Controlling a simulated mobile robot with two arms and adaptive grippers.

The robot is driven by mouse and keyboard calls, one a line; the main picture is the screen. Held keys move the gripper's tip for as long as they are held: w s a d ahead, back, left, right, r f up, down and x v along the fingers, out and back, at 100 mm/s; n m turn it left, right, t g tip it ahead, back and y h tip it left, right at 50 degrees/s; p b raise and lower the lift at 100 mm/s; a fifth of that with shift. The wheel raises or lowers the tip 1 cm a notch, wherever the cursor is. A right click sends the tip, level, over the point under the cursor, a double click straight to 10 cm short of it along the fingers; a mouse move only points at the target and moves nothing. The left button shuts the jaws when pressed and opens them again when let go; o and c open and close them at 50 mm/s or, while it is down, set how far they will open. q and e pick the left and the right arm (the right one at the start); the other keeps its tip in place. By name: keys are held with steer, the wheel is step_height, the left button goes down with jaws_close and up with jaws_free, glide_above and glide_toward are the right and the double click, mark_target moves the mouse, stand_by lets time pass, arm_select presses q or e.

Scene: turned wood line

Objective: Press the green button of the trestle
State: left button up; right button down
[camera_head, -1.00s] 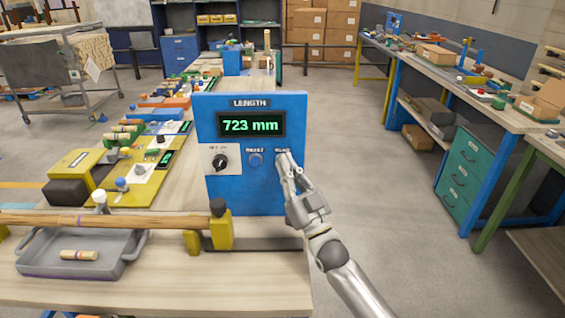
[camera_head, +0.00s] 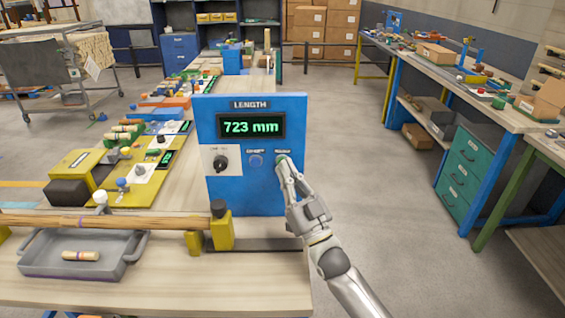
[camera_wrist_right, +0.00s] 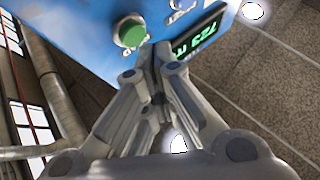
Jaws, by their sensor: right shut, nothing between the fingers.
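The blue length box (camera_head: 250,190) stands on the wooden trestle bench and its display (camera_head: 250,126) reads 723 mm. The green button (camera_head: 281,158) is on its front face at the right, beside a blue button (camera_head: 255,160) and a black knob (camera_head: 220,162). My right gripper (camera_head: 284,168) is shut and empty, with its fingertips just below the green button. In the right wrist view the green button (camera_wrist_right: 131,33) shows whole, beyond and left of the closed fingertips (camera_wrist_right: 155,50); contact is not visible. My left gripper is not in view.
A wooden rod (camera_head: 110,222) lies across the front of the bench, ending at a yellow stop (camera_head: 222,230). A grey tray (camera_head: 60,265) holds a short wooden piece (camera_head: 80,256). The floor right of the box is clear up to the side workbench.

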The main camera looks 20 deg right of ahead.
steer(key=s+p, duration=0.1)
steer(key=s, duration=0.1)
steer(key=s+a+p, duration=0.1)
steer(key=s, duration=0.1)
steer(key=shift+s+a, duration=0.2)
steer(key=shift+s, duration=0.2)
stand_by(0.4)
